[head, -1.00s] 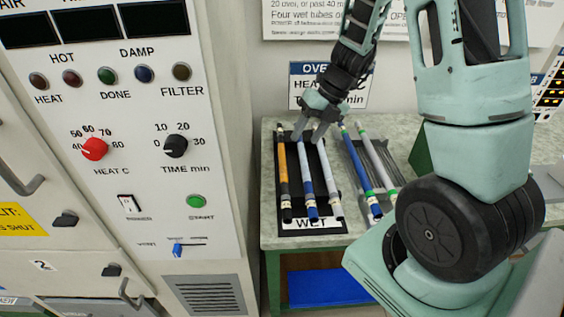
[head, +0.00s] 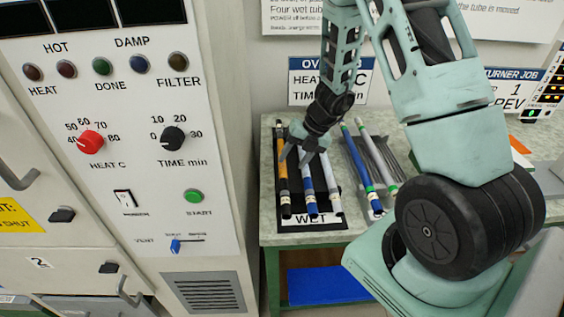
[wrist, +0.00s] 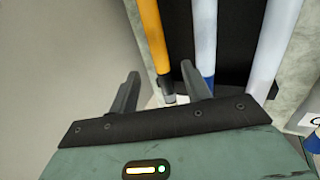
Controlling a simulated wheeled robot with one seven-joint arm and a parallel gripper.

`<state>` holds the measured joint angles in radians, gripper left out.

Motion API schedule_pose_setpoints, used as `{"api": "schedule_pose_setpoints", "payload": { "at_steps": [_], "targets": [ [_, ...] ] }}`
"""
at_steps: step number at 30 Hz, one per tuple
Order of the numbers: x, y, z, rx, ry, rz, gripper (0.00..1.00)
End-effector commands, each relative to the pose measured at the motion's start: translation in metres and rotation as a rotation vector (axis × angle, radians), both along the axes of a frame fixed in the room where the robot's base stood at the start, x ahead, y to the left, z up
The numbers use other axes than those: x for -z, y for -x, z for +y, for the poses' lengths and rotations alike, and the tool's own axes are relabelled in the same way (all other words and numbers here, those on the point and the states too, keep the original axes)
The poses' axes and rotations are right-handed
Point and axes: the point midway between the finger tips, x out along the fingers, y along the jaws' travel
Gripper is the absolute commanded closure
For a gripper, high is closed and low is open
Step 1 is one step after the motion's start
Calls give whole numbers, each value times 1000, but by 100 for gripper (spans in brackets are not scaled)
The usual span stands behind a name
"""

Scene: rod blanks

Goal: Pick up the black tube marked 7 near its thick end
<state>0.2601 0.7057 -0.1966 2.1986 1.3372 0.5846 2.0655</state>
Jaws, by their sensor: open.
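No tube with a wholly black body shows, and no 7 is readable. An orange tube (head: 283,179) with a dark near end and a pale band lies at the left of the black WET tray (head: 313,219). A blue tube (head: 308,185) and a pale tube (head: 333,190) lie beside it. My gripper (head: 294,160) is open over the tray, by the middle of the orange tube. In the wrist view, the orange tube (wrist: 154,35) and its dark grey end (wrist: 168,92) show between the open fingers (wrist: 160,78). Contact cannot be told.
A blue-green tube (head: 359,167) and a grey-green tube (head: 377,158) lie on a rack to the right. The oven panel (head: 120,150) stands close on the left. A blue bin (head: 325,286) sits under the bench. Pale bench top (head: 268,232) borders the tray.

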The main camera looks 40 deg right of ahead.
Motion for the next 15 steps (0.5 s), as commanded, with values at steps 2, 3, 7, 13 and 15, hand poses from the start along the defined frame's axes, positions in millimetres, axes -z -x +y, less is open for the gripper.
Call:
{"api": "schedule_pose_setpoints", "payload": {
  "at_steps": [2,3,7,13,15],
  "targets": [
    [7,0,3,-2,-2,3,52],
    [12,-1,6,-1,-2,3,52],
    [30,-3,14,-1,-1,5,52],
    [46,-9,20,-2,-1,1,52],
    [47,-9,21,0,-1,1,52]
  ]
}}
